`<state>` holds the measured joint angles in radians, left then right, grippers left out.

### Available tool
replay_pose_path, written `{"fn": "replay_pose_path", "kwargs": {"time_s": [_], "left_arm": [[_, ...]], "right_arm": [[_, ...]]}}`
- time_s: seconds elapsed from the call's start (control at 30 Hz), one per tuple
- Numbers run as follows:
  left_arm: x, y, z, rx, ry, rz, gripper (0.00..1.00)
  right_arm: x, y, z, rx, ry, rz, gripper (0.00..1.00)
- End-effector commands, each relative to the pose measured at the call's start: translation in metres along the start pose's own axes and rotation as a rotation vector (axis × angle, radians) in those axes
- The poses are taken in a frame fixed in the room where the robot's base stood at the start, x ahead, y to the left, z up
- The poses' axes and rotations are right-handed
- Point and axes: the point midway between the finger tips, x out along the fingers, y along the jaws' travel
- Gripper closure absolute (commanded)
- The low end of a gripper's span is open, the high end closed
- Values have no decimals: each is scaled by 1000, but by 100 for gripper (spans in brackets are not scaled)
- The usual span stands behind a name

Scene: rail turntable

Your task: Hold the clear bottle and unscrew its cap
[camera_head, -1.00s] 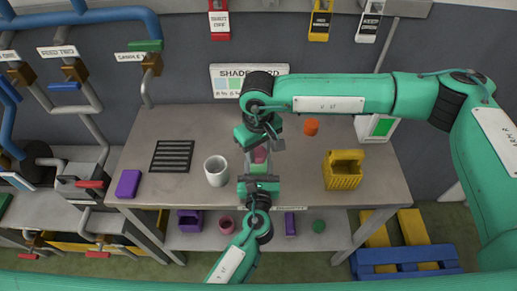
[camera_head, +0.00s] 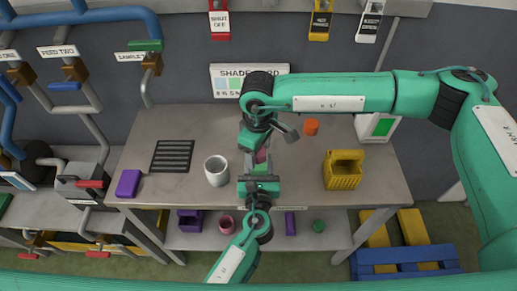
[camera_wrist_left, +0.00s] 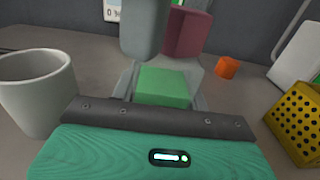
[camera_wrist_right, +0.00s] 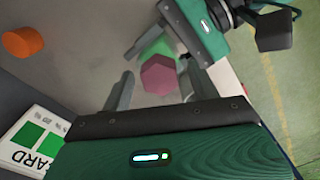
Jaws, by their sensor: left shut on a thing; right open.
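The clear bottle (camera_wrist_left: 190,72) stands on the grey table, with green (camera_wrist_left: 165,88) showing at its lower part. Its dark red cap (camera_wrist_right: 158,77) sits at its top; I cannot tell how tightly. The cap also shows in the head view (camera_head: 262,156). My left gripper (camera_head: 260,180) is shut on the bottle from the front, low down. My right gripper (camera_wrist_right: 160,88) is open above the bottle, with its fingers on either side of the cap and apart from it. In the left wrist view a grey right finger (camera_wrist_left: 145,28) stands left of the cap.
A white mug (camera_head: 216,172) stands close left of the bottle. A yellow perforated holder (camera_head: 343,175) and an orange piece (camera_head: 312,127) are to the right. A black grille (camera_head: 172,156) and a purple block (camera_head: 129,184) lie at the left.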

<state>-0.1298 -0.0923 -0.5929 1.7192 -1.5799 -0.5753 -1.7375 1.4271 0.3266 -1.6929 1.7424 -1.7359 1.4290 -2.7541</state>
Motion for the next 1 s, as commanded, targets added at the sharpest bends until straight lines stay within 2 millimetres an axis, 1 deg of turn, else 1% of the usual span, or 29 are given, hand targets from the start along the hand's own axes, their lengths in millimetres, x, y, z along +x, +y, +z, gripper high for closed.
{"fn": "replay_pose_path", "kwargs": {"time_s": [0.37,0.47,0.8,1.0], "left_arm": [[0,0,0,0,0,0,96],[0,0,0,0,0,0,96],[0,0,0,0,0,0,96],[0,0,0,0,0,0,96]], "right_arm": [[-2,0,0,1,1,0,35],[-7,0,0,1,2,1,35],[-38,0,0,1,1,0,35],[-40,0,0,1,0,0,35]]}}
